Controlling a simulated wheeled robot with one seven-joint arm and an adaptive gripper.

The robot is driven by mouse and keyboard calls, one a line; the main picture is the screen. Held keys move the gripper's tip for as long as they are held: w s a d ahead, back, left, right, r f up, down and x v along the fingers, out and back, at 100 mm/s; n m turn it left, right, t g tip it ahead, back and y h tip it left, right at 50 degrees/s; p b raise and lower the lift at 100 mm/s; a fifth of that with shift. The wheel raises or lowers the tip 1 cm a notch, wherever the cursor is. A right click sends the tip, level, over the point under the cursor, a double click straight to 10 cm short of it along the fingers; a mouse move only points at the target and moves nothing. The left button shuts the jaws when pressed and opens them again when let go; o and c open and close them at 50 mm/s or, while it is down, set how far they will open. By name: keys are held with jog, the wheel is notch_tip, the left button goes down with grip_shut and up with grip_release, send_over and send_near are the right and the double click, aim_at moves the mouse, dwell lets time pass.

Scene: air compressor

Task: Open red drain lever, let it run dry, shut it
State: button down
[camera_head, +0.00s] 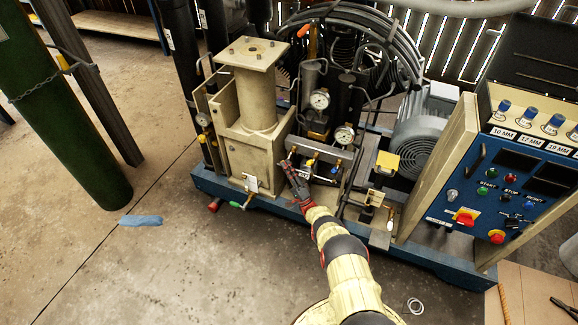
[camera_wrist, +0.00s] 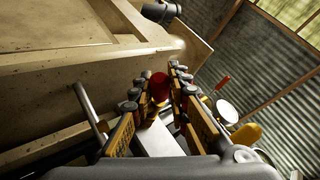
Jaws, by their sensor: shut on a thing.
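In the wrist view, a red rounded lever end (camera_wrist: 159,86) sits between the two fingers of my gripper (camera_wrist: 156,84), which is shut on it. The rest of this red lever is mostly hidden by the fingers. In the head view, my gripper (camera_head: 290,168) is at the front of the compressor, just right of the beige block (camera_head: 252,158), and hides what it holds. A drain outlet and any flow cannot be made out.
Pressure gauges (camera_head: 320,99) and thin pipes stand behind my gripper. A red knob (camera_head: 214,205) and a green-handled lever (camera_head: 248,201) stick out at the front left of the blue base frame (camera_head: 400,258). A control panel (camera_head: 497,190) stands right.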

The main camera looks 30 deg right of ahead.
jog(key=shift+f, duration=0.1)
jog(key=c, duration=1.7)
grip_release()
jog(key=shift+s+d+f, duration=0.15)
jog(key=shift+s+f, duration=0.25)
jog(key=shift+f, duration=0.05)
jog(key=shift+s+d, duration=0.5)
jog(key=shift+s, duration=1.45)
jog(key=shift+s+d, duration=0.55)
jog(key=shift+s, duration=1.35)
jog(key=shift+s+d, duration=0.5)
jog(key=shift+s, duration=1.45)
